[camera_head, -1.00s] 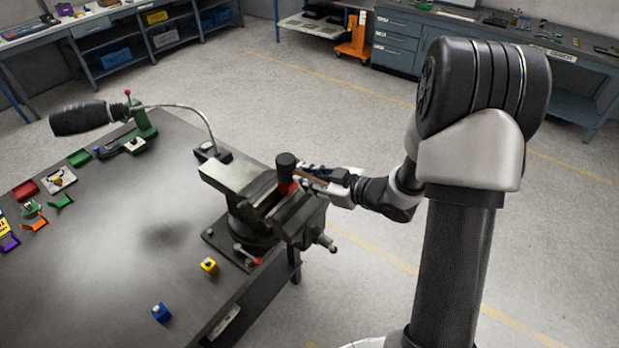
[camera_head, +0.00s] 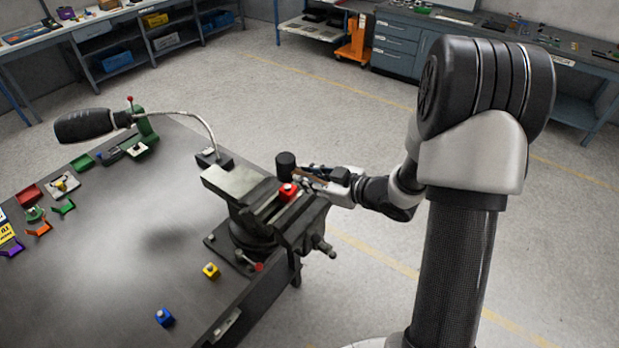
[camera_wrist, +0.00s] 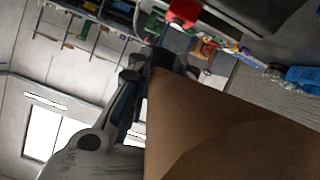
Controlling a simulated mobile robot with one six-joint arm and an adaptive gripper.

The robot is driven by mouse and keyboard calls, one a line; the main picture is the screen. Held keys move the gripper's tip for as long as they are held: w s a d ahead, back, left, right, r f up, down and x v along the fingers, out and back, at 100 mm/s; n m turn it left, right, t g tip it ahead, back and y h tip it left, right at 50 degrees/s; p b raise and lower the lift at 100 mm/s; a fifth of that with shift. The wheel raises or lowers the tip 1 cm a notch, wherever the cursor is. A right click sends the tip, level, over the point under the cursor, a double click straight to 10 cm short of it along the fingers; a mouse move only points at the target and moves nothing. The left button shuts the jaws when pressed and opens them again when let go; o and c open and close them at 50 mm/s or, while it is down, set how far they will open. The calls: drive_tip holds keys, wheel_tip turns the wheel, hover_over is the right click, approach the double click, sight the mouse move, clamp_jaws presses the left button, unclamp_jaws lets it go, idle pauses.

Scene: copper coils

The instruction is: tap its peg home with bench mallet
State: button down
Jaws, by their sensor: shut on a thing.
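The bench mallet has a dark cylindrical head (camera_head: 286,162) and a brown wooden handle (camera_head: 318,176). My gripper (camera_head: 314,174) is shut on the handle, to the right of the vise. The mallet head hangs over the red block (camera_head: 289,193), with a small gap seeming to show between them. The red block sits at the jaws of the bench vise (camera_head: 232,181). A small pale spot on its top may be the peg. In the wrist view, the brown handle (camera_wrist: 220,130) fills the lower right, and the red block (camera_wrist: 185,12) is at the top.
A yellow block (camera_head: 211,271) and a blue block (camera_head: 164,317) stand on the dark bench (camera_head: 120,285) near its front edge. A black-headed gooseneck lamp (camera_head: 85,125) arches behind the vise. Several coloured trays lie at the left. The bench middle is clear.

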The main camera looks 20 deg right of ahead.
wheel_tip(320, 180, down, 4)
drive_tip(key=b, duration=0.3)
drive_tip(key=shift+f+b, duration=0.25)
drive_tip(key=shift+b, duration=0.15)
wheel_tip(320, 180, up, 9)
drive_tip(key=p, duration=0.7)
drive_tip(key=shift+f, duration=0.15)
drive_tip(key=shift+f, duration=0.1)
